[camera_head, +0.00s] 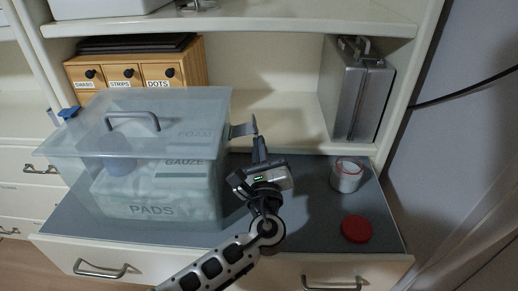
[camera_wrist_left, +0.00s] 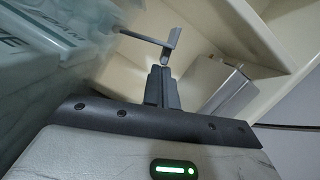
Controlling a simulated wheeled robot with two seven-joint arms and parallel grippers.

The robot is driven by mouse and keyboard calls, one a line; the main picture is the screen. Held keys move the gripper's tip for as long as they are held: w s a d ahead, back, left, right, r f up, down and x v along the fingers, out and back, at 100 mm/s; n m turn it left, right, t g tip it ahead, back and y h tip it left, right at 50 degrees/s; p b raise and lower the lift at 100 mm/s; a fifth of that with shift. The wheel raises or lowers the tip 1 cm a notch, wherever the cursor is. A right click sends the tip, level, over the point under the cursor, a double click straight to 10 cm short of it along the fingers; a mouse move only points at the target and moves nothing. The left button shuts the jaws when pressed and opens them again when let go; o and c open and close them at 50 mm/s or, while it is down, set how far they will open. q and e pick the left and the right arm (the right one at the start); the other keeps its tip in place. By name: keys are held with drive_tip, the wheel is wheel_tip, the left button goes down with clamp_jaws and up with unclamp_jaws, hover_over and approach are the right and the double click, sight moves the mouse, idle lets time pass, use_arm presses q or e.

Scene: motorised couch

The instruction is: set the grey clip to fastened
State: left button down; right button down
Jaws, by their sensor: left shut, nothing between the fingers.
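The grey clip (camera_head: 243,129) is at the right side of the clear lidded box (camera_head: 190,108) and sticks out away from its wall. In the left wrist view the clip (camera_wrist_left: 170,42) shows as a thin arm ending in an upright plate. My left gripper (camera_head: 257,140) is shut and empty. Its fingertips (camera_wrist_left: 160,69) point at the clip's outer plate from close by; I cannot tell whether they touch. The box's lid, with a grey handle (camera_head: 132,122), lies on top. My right gripper is not in view.
A blue clip (camera_head: 68,114) is at the box's left side. A round tin (camera_head: 346,175) and a red disc (camera_head: 356,229) lie on the grey mat (camera_head: 316,222) to the right. A metal case (camera_head: 358,95) and wooden drawers (camera_head: 140,72) stand on the shelf behind.

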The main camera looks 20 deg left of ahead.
sight(257, 129)
use_arm(q)
drive_tip(key=r+n, duration=0.1)
drive_tip(key=n, duration=0.2)
drive_tip(key=r+n+g+y, duration=0.1)
drive_tip(key=r+n, duration=0.1)
drive_tip(key=n, duration=0.1)
drive_tip(key=r+n+g, duration=0.1)
drive_tip(key=r+n, duration=0.1)
drive_tip(key=n, duration=0.1)
drive_tip(key=shift+s+a+r+y, duration=0.1)
drive_tip(key=shift+a+r+y, duration=0.05)
drive_tip(key=shift+a+y, duration=0.15)
idle(0.5)
drive_tip(key=shift+d, duration=0.1)
